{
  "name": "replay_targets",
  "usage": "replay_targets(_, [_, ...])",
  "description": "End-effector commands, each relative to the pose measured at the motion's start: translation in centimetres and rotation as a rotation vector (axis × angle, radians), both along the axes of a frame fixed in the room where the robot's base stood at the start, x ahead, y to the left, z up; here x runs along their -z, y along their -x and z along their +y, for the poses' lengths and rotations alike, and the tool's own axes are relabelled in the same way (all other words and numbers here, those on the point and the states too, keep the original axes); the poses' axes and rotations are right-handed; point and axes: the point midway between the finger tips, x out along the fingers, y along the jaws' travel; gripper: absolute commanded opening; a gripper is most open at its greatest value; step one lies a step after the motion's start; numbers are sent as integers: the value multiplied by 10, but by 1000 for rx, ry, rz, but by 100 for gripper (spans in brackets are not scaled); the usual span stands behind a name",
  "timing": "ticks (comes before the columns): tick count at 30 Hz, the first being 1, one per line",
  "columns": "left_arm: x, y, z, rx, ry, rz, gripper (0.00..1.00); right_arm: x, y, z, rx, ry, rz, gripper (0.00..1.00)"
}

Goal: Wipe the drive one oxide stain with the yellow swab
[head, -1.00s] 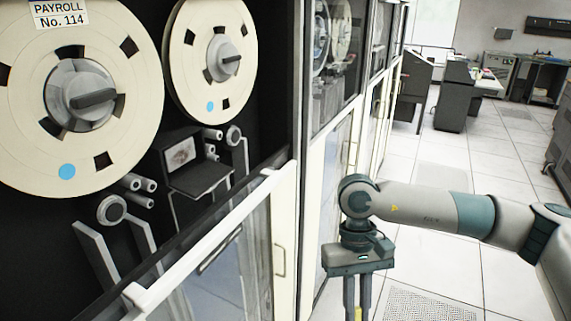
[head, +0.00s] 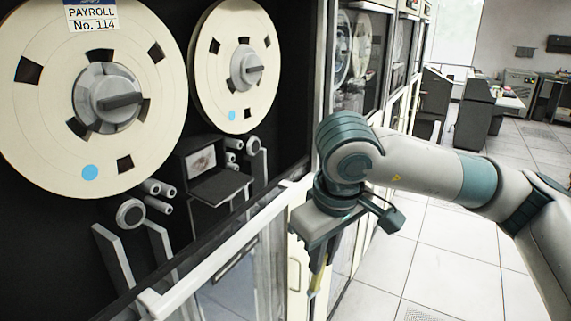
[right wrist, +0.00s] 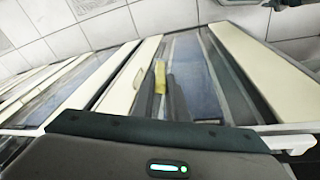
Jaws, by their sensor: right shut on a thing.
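My right gripper (head: 318,282) points down in front of the tape drive's lowered glass window, right of the reels. It is shut on the yellow swab (head: 319,276), of which only a small yellow part shows between the fingers. In the right wrist view the swab (right wrist: 160,77) shows as a yellow piece at the fingers. The stain (head: 202,160) looks like a pale, mottled patch on the dark head block (head: 221,187) below and between the two reels. The gripper is apart from it, lower and to the right. My left gripper is not in view.
The large reel (head: 45,130) labelled Payroll No. 114 and a second reel (head: 213,100) sit above the head block. Rollers (head: 130,212) and the white-framed window edge (head: 235,245) lie near it. More cabinets stand behind my arm. The floor (head: 440,245) at right is open.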

Motion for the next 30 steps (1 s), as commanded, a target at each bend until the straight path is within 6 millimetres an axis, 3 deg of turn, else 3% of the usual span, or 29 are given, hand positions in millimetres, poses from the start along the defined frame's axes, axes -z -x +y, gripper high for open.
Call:
replay_targets(3, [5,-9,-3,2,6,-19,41,-50,-4,22,-196,-99,-193,0])
replay_targets(6, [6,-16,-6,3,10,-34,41,-88,-3,36,-326,-189,-309,0])
replay_targets(15, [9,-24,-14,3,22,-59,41,-168,10,59,-542,-387,-498,0])
replay_targets(21, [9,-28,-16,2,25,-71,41,-199,20,65,-602,-462,-553,0])
replay_targets(30, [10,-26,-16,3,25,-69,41,-210,24,67,-620,-485,-568,0])
